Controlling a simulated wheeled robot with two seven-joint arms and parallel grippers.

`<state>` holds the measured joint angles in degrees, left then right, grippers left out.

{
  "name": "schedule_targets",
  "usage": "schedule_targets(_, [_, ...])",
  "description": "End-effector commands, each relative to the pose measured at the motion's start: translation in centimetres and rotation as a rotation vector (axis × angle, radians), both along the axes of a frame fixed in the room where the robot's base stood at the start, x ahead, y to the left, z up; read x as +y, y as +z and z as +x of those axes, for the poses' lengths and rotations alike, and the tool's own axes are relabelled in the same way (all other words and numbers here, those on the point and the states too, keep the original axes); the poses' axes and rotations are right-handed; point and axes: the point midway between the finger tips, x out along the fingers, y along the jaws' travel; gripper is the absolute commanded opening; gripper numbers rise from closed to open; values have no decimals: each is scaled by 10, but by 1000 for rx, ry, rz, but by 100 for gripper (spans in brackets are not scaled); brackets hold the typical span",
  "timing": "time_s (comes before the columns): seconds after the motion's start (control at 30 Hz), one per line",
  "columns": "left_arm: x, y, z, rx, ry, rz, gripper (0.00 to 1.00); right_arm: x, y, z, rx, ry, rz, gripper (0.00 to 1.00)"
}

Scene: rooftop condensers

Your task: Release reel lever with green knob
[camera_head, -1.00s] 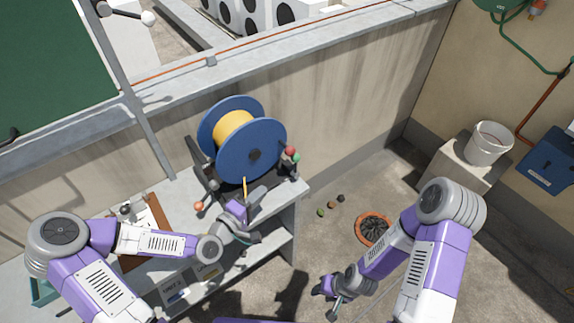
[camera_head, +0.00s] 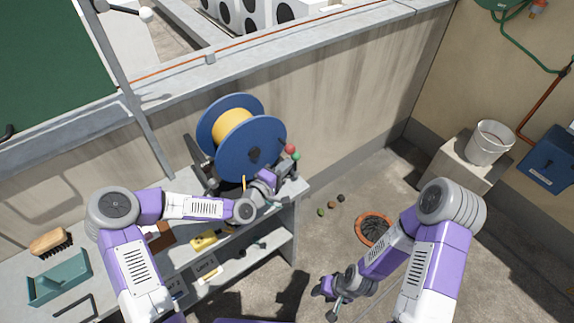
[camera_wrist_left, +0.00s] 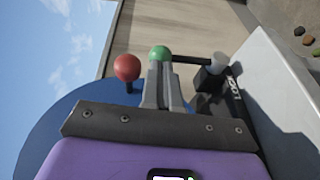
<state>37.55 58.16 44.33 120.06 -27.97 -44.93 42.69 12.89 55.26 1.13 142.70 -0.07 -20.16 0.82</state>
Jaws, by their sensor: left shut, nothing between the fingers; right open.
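The blue reel (camera_head: 252,150), wound with yellow cable (camera_head: 232,124), stands on the grey bench. At its right edge are a green knob (camera_head: 296,156) and a red knob (camera_head: 289,148). In the left wrist view, the green knob (camera_wrist_left: 160,53) tops a black lever running right to a block (camera_wrist_left: 210,76) beside a LOCK label (camera_wrist_left: 234,88). The red knob (camera_wrist_left: 127,67) is to its left. My left gripper (camera_wrist_left: 160,72) is shut and empty, its fingertips overlapping the green knob's lower edge in view; contact cannot be told. My right gripper (camera_head: 334,308) is open, low over the floor.
A brush (camera_head: 50,241), a teal tray (camera_head: 58,278) and a yellow item (camera_head: 204,240) are on the bench at left. A concrete wall rises behind the reel. A terracotta pot (camera_head: 373,230) and a white bucket (camera_head: 489,143) stand to the right.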

Motion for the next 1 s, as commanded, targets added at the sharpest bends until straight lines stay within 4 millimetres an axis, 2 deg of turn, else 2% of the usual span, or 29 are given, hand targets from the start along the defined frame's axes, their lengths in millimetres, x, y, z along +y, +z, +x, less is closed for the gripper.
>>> schedule_targets(0.2, [-6,-1,9,1,-1,0,0,0,-1,0,0,0,0,43])
schedule_targets(0.5, [-6,-1,10,0,-1,0,0,0,-1,0,0,0,0,43])
schedule_targets(0.67, [-15,3,17,-3,-1,-1,0,0,-9,0,0,0,0,43])
schedule_targets(1.0, [-15,5,16,0,-1,0,0,0,-7,0,0,0,0,43])
